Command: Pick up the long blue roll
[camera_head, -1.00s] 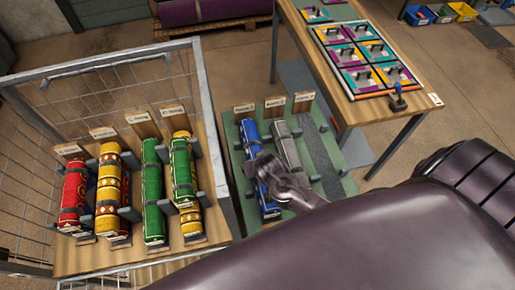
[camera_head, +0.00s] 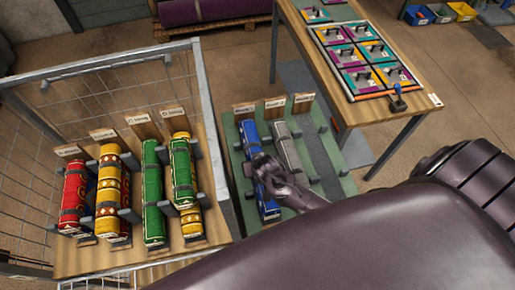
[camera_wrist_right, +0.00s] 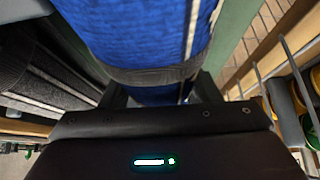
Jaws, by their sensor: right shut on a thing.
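The long blue roll (camera_head: 250,138) lies in the left slot of the green rack (camera_head: 344,184), with a grey band around its middle. It fills the top of the right wrist view (camera_wrist_right: 135,30), where the dark band crosses it. My right gripper (camera_head: 263,168) reaches in from the right and is shut on the blue roll around its middle. In the wrist view its fingers (camera_wrist_right: 162,90) stand on either side of the roll by the band. The underside of the roll is hidden, so I cannot tell whether it is clear of the rack. My left gripper is not in view.
A grey roll (camera_head: 288,148) lies right beside the blue one; the rack's right slot is empty. Left, a wooden shelf (camera_head: 100,262) in a wire cage (camera_head: 115,75) holds red, yellow and green rolls. A table (camera_head: 350,108) with coloured tiles stands upper right.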

